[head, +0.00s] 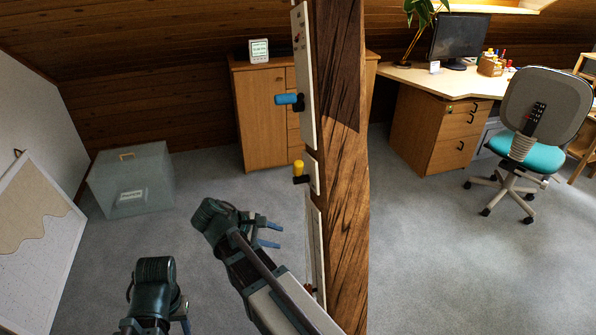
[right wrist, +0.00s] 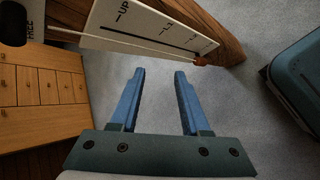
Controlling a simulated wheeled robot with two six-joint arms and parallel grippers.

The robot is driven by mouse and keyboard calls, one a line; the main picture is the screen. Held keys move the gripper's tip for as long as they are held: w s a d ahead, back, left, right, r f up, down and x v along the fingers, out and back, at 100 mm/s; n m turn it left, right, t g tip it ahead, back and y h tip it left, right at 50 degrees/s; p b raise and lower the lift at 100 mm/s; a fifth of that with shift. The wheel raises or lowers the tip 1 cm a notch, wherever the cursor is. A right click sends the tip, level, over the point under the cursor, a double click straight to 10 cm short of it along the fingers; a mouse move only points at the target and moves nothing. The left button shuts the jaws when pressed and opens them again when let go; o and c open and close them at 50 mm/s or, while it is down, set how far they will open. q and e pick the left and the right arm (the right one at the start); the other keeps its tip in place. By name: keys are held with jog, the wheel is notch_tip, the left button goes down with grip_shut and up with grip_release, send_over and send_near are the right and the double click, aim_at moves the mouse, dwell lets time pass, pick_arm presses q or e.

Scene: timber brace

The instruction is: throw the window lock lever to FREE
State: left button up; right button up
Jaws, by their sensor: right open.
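A yellow-handled lever (head: 298,168) on a black pivot sits on a small white plate (head: 314,174) on the timber post (head: 342,150). In the right wrist view, a plate lettered FREE (right wrist: 31,30) shows at the top left edge, partly cut off, with a dark part beside it. The lever's label is too small to read in the head view. My right gripper (head: 279,235) is open and empty, below and left of the yellow lever, apart from it; its fingers also show in the right wrist view (right wrist: 159,72). My left gripper (head: 182,312) is low at the left, its fingers mostly hidden.
A blue-handled lever (head: 287,99) sits higher on a long plate. A lower white plate marked UP (right wrist: 128,22) has a slot and a red knob (right wrist: 200,60). A pale blue box (head: 130,180) stands on the left floor; a cabinet (head: 262,120) stands behind. Carpet between is clear.

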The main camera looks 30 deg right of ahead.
jog(key=w+r+n+h, duration=0.3)
jog(key=r+h, duration=0.1)
jog(key=r, duration=0.3)
jog(key=n+h, duration=0.4)
jog(key=h, duration=0.1)
send_near(294, 169)
jog(key=d, duration=1.1)
jog(key=shift+d+f, duration=0.1)
jog(key=shift+d, duration=0.05)
grip_shut()
dwell(0.4)
